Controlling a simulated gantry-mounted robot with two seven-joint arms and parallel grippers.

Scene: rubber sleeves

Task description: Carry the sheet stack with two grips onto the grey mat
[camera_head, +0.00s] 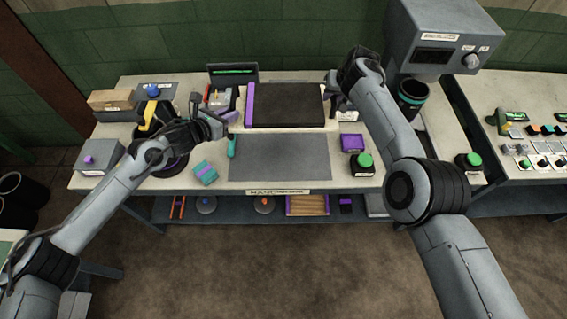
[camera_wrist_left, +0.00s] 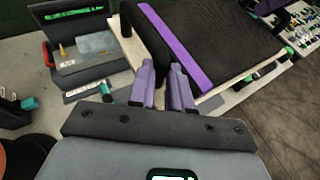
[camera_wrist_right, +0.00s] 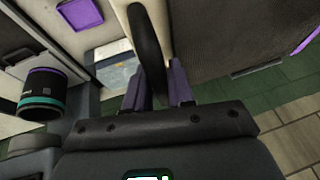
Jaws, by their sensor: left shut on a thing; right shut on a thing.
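The sheet stack (camera_head: 287,105) is dark, with a purple strip along its left side, and lies on a cream board with a black handle at each end. It also shows in the left wrist view (camera_wrist_left: 225,40) and the right wrist view (camera_wrist_right: 210,35). My left gripper (camera_head: 232,118) is shut on the left handle (camera_wrist_left: 150,45), its purple fingers around it. My right gripper (camera_head: 331,97) is shut on the right handle (camera_wrist_right: 150,45). The grey mat (camera_head: 280,160) lies bare in front of the board. I cannot tell whether the board touches the bench.
A teal-and-purple block (camera_head: 205,173) and a teal-handled tool (camera_head: 231,147) lie left of the mat. A purple tray (camera_head: 352,143) and a green-topped button (camera_head: 364,161) stand to its right. A dark stand with a green bar (camera_head: 233,73) is behind. A grey machine (camera_head: 445,45) stands back right.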

